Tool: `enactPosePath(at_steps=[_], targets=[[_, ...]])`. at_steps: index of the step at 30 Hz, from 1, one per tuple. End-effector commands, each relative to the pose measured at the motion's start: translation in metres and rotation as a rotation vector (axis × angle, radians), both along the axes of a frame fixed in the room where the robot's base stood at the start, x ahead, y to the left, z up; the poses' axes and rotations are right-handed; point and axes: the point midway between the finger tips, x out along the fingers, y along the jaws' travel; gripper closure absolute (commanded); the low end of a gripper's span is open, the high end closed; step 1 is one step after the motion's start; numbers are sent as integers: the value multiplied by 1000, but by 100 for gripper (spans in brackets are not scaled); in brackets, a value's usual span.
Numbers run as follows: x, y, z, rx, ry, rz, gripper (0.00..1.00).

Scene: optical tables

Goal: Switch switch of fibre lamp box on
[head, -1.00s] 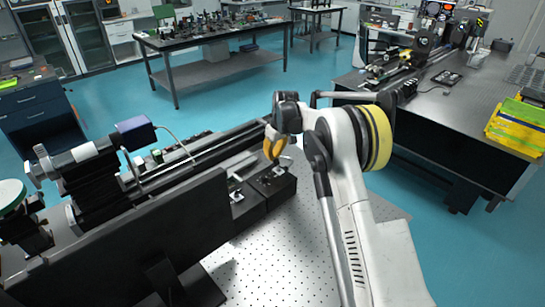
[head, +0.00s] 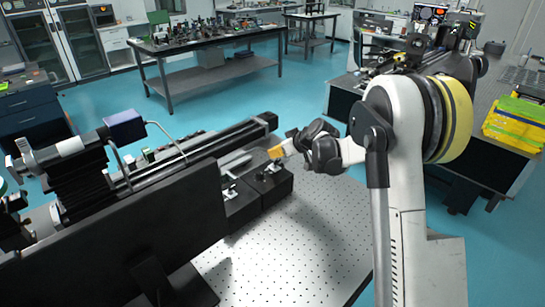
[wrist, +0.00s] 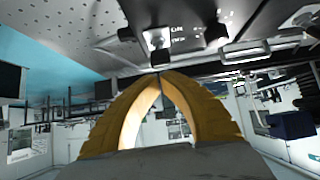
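My gripper (head: 277,152) is at the end of my arm, with its yellow fingers over the right-hand black box (head: 272,194) on the perforated table. In the wrist view, my gripper (wrist: 160,76) has its two fingertips together with nothing visible between them. Just beyond the tips is a black box face (wrist: 188,40) with white lettering that looks like "ON" and small dark knobs or switches (wrist: 158,57). This looks like the fibre lamp box. I cannot tell whether the tips touch a switch, nor the switch's position.
A second black box (head: 240,208) stands directly left of it. Behind runs a long black rail (head: 215,148) with optical parts, and a large black panel (head: 130,245) stands in front left. The perforated tabletop (head: 310,230) is clear on the right.

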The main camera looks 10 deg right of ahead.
Motion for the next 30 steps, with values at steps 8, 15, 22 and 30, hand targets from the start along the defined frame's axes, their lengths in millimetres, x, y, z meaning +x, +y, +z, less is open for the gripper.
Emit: enactPosePath(at_steps=[8, 15, 22, 30], targets=[[0, 1, 5, -1, 3, 1, 100], [0, 1, 16, -1, 4, 1, 100], [0, 1, 18, -1, 4, 2, 100], [3, 4, 21, 0, 4, 1, 100]])
